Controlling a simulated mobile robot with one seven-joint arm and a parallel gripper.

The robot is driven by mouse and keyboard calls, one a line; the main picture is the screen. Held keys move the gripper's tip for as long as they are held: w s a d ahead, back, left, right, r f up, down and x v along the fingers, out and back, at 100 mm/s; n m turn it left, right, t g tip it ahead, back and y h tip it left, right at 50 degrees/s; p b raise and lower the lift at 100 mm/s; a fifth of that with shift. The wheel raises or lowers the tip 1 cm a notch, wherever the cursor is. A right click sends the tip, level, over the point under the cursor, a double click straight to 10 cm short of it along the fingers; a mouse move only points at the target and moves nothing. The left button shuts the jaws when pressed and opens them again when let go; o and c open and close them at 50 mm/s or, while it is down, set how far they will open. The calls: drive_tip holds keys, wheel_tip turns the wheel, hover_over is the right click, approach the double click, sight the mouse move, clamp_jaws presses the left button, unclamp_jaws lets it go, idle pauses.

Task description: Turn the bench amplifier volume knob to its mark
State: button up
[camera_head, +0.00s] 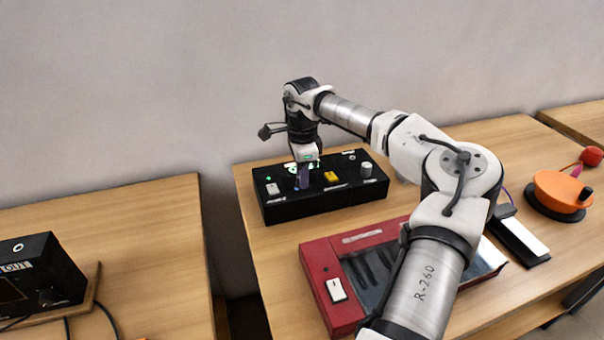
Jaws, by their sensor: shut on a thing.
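The bench amplifier, as far as I can tell, is the long black box (320,205) on the middle table. Its top carries a pale switch, a yellow button and a silver-white knob at its right end. My gripper (304,176) points down onto the top, left of the yellow button, and is shut on a knob there. The gripper largely hides this knob, and a purple-blue part shows at the fingertips. The mark and the knob's angle are too small or hidden to read.
A red-framed device (335,292) with a dark panel lies in front, partly behind my arm. A black-and-white device (521,240) and an orange round object (562,190) are at the right. A black box (42,268) stands on the left table, across a gap.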

drive_tip(key=m, duration=0.4)
drive_tip(key=shift+m, duration=0.3)
drive_tip(key=m+b, duration=0.1)
drive_tip(key=m, duration=0.3)
drive_tip(key=shift+m, duration=0.3)
drive_tip(key=m, duration=0.4)
drive_tip(key=shift+b, duration=0.35)
drive_tip(key=shift+m, duration=1.9)
drive_tip(key=shift+b, duration=0.3)
drive_tip(key=o, duration=1)
